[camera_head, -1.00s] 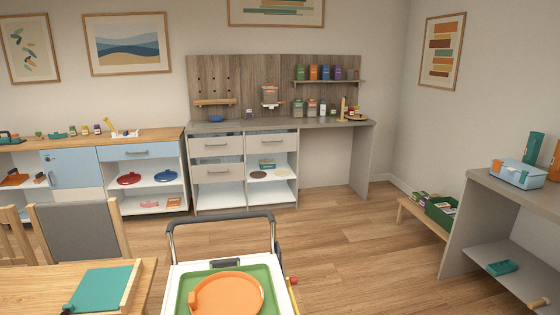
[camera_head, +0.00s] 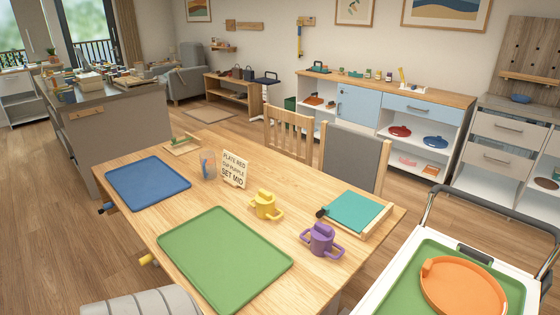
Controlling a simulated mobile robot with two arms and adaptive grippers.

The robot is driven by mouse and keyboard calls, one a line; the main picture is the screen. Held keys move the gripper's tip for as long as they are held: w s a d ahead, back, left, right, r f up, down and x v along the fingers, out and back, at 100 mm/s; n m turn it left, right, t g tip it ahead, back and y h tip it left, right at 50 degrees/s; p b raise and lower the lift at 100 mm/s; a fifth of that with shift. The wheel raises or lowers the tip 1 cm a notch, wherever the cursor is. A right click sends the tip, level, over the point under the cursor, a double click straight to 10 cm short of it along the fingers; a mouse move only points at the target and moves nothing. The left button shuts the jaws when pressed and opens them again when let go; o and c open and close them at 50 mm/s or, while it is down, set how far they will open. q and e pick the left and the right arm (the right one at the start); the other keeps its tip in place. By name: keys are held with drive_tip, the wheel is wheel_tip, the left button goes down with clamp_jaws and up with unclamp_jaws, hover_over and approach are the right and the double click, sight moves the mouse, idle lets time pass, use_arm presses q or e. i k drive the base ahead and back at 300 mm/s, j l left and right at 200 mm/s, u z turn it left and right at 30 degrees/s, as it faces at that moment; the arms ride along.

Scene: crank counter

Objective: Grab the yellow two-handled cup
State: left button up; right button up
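The yellow two-handled cup (camera_head: 265,206) stands upright on the wooden dining table (camera_head: 308,268), near its middle, between the green tray and the teal board. It has a lid with a raised top, and handles on its sides. A purple two-handled cup (camera_head: 321,240) of similar shape stands to its right and nearer. Neither of my grippers shows in the head view.
On the table are a green tray (camera_head: 222,259), a blue tray (camera_head: 148,183), a clear tumbler (camera_head: 208,165), a sign (camera_head: 235,169) and a teal board (camera_head: 355,211). Chairs, including a grey-backed one (camera_head: 352,160), stand behind. A cart with an orange plate (camera_head: 463,287) is at right.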

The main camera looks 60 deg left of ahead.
sight(264, 212)
drive_tip(key=u, duration=1.85)
